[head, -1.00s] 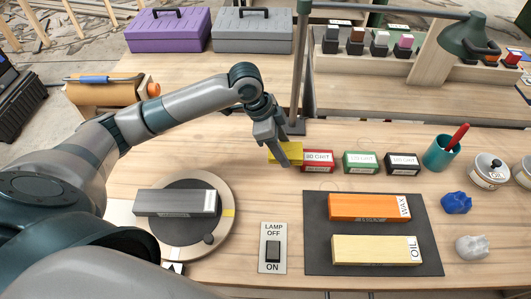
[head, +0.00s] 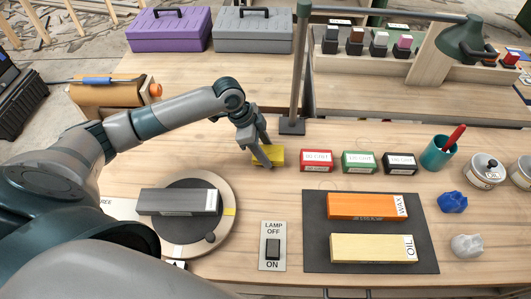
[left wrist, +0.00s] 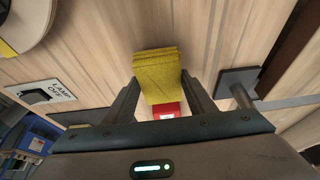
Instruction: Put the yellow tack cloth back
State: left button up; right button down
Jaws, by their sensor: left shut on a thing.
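The yellow tack cloth (head: 277,154) is a folded block at the back middle of the bench, left of the red grit box (head: 317,160). My left gripper (head: 264,158) is shut on it. In the left wrist view, the cloth (left wrist: 158,75) sits between the two fingers (left wrist: 158,92), with the red box (left wrist: 166,110) beyond it. I cannot tell whether the cloth touches the bench. My right gripper is not in view.
Green (head: 359,162) and black (head: 399,163) grit boxes continue the row to the right. A lamp post base (head: 292,126) stands just behind the cloth. A round turntable (head: 226,228) holds a grey block (head: 178,201). A dark mat (head: 318,257) bears orange and pale blocks.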

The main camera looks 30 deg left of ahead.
pick_arm(q)
jog(key=shift+f, duration=1.05)
jog(key=shift+f, duration=0.1)
jog(key=o, duration=0.9)
jog(key=shift+o, duration=0.2)
jog(key=b+v, duration=0.2)
jog(key=v, duration=1)
jog(key=shift+d, duration=0.1)
